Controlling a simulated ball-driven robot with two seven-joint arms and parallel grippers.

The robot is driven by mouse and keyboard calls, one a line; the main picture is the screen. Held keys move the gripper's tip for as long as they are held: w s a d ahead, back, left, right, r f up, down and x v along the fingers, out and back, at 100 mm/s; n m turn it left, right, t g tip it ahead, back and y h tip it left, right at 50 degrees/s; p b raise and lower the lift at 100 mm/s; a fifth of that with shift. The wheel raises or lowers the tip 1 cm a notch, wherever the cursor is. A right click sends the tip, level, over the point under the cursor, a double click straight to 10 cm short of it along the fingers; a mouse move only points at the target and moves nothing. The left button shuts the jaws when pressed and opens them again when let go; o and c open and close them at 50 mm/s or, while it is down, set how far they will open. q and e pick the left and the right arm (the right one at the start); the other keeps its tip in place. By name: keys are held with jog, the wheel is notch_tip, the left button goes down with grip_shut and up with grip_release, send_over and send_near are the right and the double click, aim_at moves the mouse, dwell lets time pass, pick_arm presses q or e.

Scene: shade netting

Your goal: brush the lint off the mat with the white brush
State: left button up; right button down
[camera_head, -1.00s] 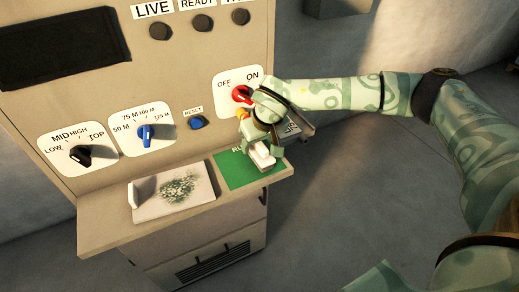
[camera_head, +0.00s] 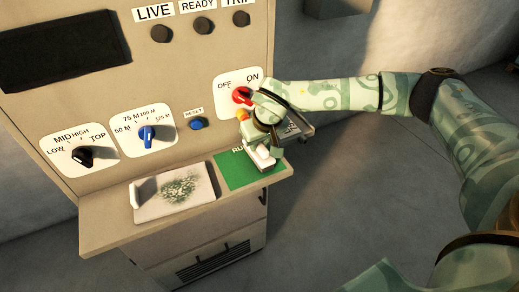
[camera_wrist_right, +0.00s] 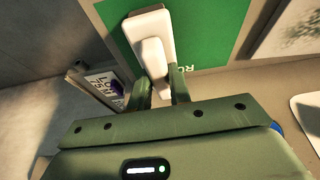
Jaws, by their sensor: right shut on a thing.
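The white brush (camera_head: 264,158) is at the right end of the shelf, over the green patch. My right gripper (camera_head: 263,146) is shut on it from above. In the right wrist view the fingers (camera_wrist_right: 160,90) close on the brush's narrow handle, and its broader white body (camera_wrist_right: 147,24) lies against the green. I cannot tell whether the brush touches the patch. The pale mat (camera_head: 150,212) lies left of the green patch, with dark green lint (camera_head: 180,188) scattered over its middle. A corner of the mat shows in the right wrist view (camera_wrist_right: 267,45). My left gripper is out of view.
The green patch (camera_head: 228,174) has partly hidden white lettering. Behind the shelf (camera_head: 110,234) rises a panel with a red knob (camera_head: 241,95), blue knob (camera_head: 147,133), black knob (camera_head: 83,156) and reset button (camera_head: 197,124). A labelled holder (camera_wrist_right: 103,84) sits beside the shelf's right end.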

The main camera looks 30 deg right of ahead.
aim_at(265, 163)
jog(key=shift+r+p, duration=0.3)
jog(key=shift+s+p, duration=0.55)
jog(key=shift+s, duration=0.15)
jog(key=shift+s+a+p, duration=0.15)
jog(key=shift+s+p, duration=0.45)
jog(key=shift+s, duration=0.55)
jog(key=shift+s+a+p, duration=0.15)
jog(key=shift+s+p, duration=0.45)
jog(key=shift+s, duration=0.55)
jog(key=shift+r+p, duration=1.5)
jog(key=shift+p, duration=0.1)
jog(key=shift+f, duration=0.1)
jog(key=shift+m, duration=0.7)
jog(key=w+a+b, duration=0.1)
jog(key=a, duration=0.4)
jog(key=w+a+b, duration=0.1)
jog(key=w+a, duration=0.1)
jog(key=a, duration=0.4)
jog(key=w+a+b, duration=0.1)
jog(key=w+a, duration=0.1)
jog(key=a, duration=0.4)
jog(key=shift+a+r, duration=0.15)
jog(key=shift+r, duration=0.2)
jog(key=shift+s+d+f+b, duration=0.1)
jog(key=shift+d+f+b, duration=0.1)
jog(key=shift+f+b, duration=0.25)
jog(key=shift+a+f+b, duration=0.1)
jog(key=shift+f+b, duration=0.35)
jog(key=shift+f, duration=0.2)
